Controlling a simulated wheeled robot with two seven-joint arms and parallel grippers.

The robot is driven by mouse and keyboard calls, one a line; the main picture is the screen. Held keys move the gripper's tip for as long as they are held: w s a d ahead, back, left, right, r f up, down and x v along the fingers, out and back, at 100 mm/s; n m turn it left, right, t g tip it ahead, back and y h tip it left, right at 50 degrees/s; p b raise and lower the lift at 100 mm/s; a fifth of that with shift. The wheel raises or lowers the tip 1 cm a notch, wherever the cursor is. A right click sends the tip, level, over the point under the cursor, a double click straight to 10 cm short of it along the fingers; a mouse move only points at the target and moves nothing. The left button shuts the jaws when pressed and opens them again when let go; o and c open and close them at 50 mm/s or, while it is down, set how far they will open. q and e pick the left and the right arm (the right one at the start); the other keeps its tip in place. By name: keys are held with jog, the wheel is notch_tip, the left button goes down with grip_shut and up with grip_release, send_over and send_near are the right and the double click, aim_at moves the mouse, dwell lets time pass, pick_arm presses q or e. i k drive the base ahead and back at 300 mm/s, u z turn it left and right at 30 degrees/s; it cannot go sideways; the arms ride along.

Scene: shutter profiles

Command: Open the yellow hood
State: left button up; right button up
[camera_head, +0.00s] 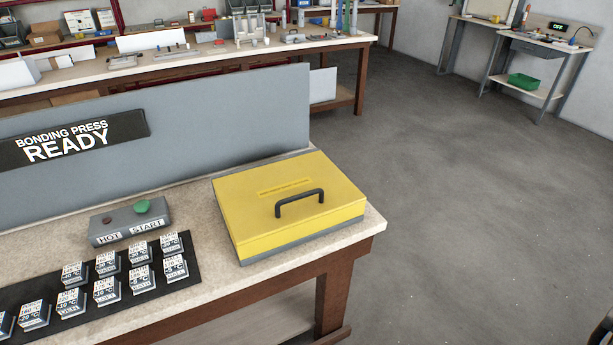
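The yellow hood (250,218) sits on a grey base at the right end of the near workbench. It looks closed, its lower edge resting along the base. A black bar handle (300,202) stands on its top, toward the near right side. No gripper is near the hood or its handle.
A grey control box (130,222) with a green and a red button stands left of the hood. A black mat (185,283) carries several labelled blocks. A grey panel (230,110) with a "Bonding press ready" sign rises behind. Open floor (470,220) lies to the right.

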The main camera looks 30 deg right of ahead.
aim_at(266, 208)
jog(key=u, duration=0.05)
jog(key=k, duration=0.45)
jog(key=z, duration=0.75)
jog(key=i, duration=1.15)
jog(key=u, duration=0.65)
